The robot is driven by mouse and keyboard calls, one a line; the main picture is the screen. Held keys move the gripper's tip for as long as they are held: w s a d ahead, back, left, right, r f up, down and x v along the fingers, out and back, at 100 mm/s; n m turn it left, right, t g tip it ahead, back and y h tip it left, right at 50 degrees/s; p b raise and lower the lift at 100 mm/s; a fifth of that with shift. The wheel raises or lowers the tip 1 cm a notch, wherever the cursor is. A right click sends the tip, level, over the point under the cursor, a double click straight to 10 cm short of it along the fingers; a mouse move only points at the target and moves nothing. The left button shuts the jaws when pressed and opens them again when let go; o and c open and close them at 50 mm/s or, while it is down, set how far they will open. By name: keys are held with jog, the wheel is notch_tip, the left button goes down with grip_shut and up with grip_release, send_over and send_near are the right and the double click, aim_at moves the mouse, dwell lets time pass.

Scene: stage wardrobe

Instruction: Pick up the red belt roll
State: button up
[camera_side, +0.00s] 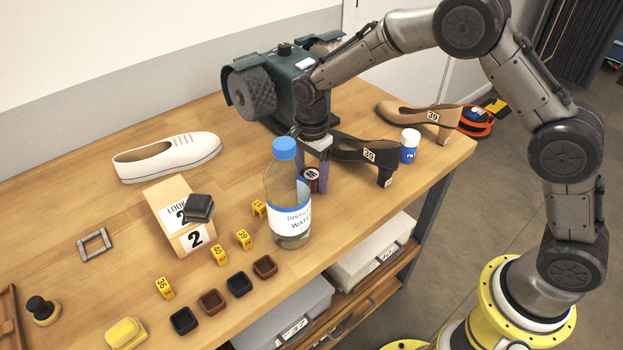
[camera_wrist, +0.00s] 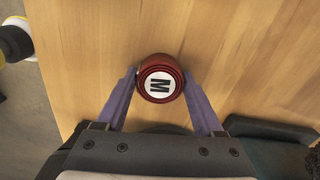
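The red belt roll (camera_wrist: 160,78) shows its round white label with a black "M" in the wrist view. It also shows in the side view (camera_side: 311,181), low over the table and partly hidden by the clear bottle and a finger. My gripper (camera_wrist: 161,75) points down with its two purple fingers on opposite sides of the roll; it also shows in the side view (camera_side: 311,190). The fingers lie very close to the roll's sides. I cannot tell whether they press on it.
A blue-capped water bottle (camera_side: 285,190) stands close in front of my gripper. A black heeled shoe (camera_side: 362,150) and a small blue-and-white container (camera_side: 409,146) are just right. A dark green machine (camera_side: 283,90) stands behind. Small yellow number tags (camera_side: 243,239) and dark little trays (camera_side: 239,284) lie front left.

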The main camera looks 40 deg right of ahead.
jog(key=c, duration=0.9)
